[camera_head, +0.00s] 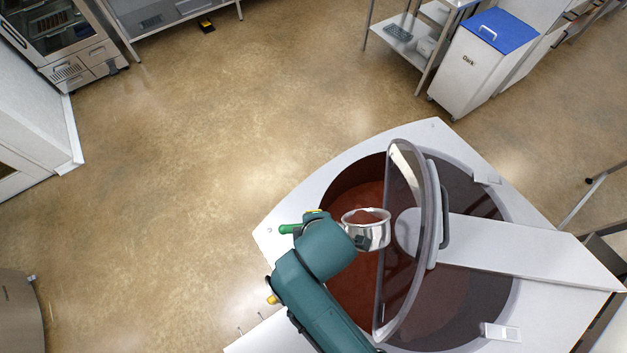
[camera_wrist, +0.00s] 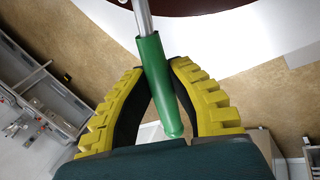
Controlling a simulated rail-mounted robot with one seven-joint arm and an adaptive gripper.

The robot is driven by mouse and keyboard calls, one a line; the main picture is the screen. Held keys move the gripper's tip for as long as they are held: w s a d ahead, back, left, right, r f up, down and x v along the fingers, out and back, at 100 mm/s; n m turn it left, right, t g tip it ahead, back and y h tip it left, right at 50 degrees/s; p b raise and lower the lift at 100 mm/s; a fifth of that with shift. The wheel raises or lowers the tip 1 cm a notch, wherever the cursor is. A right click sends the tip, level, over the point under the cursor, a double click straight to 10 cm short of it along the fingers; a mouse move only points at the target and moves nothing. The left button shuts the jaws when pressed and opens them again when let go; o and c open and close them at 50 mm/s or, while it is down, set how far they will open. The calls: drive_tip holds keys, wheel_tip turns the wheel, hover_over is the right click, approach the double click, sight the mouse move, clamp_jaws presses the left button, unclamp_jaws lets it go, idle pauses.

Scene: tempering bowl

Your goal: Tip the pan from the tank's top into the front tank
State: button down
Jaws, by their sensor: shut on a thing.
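The pan (camera_head: 367,229) is a small shiny metal pan with a green handle (camera_head: 290,228). It is over the open front part of the tank, and chocolate-brown content shows below it. The pan looks roughly upright; whether anything is in it is hard to tell. In the wrist view my gripper (camera_wrist: 168,98) has its yellow ribbed fingers closed around the green handle (camera_wrist: 158,85). In the head view my arm hides most of the gripper. The tank (camera_head: 300,207) has a white top and a round opening with brown liquid (camera_head: 350,285).
A clear lid (camera_head: 401,250) stands raised on edge across the tank, just right of the pan. A white arm (camera_head: 530,243) joins it on the right. A white bin with a blue lid (camera_head: 497,32) and a steel shelf stand behind. The floor at left is clear.

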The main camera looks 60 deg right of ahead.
drive_tip(key=shift+w+d+f+g+y, duration=0.35)
drive_tip(key=shift+w+d+g+y, duration=0.1)
drive_tip(key=shift+g+y, duration=0.6)
drive_tip(key=shift+w+d+f+g+y, duration=0.35)
drive_tip(key=shift+w+d+g+y, duration=0.1)
drive_tip(key=shift+g+y, duration=0.55)
drive_tip(key=shift+w+d+f+g+y, duration=0.35)
drive_tip(key=shift+w+d+g+y, duration=0.1)
drive_tip(key=shift+g+y, duration=0.55)
drive_tip(key=shift+a, duration=0.1)
